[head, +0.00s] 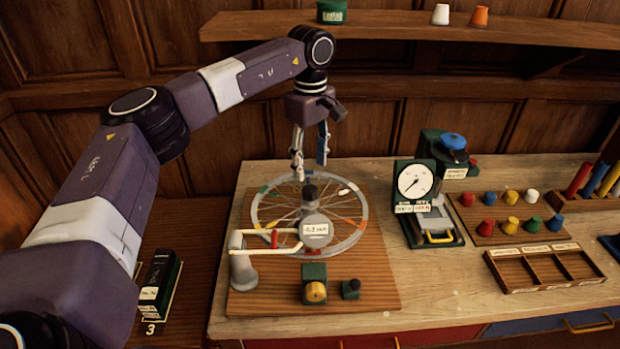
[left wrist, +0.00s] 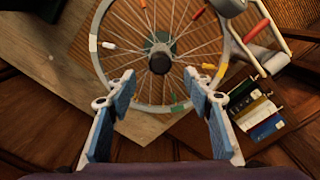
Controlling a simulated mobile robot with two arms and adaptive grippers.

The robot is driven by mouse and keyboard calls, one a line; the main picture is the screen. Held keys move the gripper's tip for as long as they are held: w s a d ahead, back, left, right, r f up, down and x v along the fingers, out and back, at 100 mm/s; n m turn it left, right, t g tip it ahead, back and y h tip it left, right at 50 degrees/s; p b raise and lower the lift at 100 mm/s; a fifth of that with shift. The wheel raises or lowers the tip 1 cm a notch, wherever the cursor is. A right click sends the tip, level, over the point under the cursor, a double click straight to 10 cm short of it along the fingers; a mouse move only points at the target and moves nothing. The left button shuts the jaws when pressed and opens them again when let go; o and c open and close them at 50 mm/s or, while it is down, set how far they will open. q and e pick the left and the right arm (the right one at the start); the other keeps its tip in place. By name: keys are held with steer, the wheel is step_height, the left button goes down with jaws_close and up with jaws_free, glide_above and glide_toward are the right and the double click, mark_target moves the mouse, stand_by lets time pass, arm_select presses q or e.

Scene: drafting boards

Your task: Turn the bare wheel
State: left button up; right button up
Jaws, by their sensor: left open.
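The bare wheel (head: 361,203) is a grey spoked rim with several coloured marks, mounted over a wooden board (head: 380,270) on the bench. A dark hub knob (head: 309,192) stands at its middle. My left gripper (head: 309,175) points down at the wheel's far edge, open and empty. In the left wrist view the wheel's rim (left wrist: 97,60) runs between and beyond the two blue-padded fingers (left wrist: 163,88), with the dark hub (left wrist: 159,63) ahead of them. I cannot tell whether a fingertip touches the rim. My right gripper is not in view.
A white handle frame (head: 262,232) with a grey post and round labelled part covers the wheel's near side. A yellow knob (head: 315,292) is in front. A dial gauge (head: 414,184) and coloured pegs (head: 510,198) stand right. A shelf (head: 400,30) runs above.

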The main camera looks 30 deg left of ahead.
mark_target(310, 188)
arm_select(q)
step_height(310, 188, down, 6)
steer(key=shift+f+p, duration=0.15)
steer(key=shift+p, duration=0.9)
steer(key=shift+f, duration=0.6)
steer(key=shift+c, duration=0.2)
jaws_close()
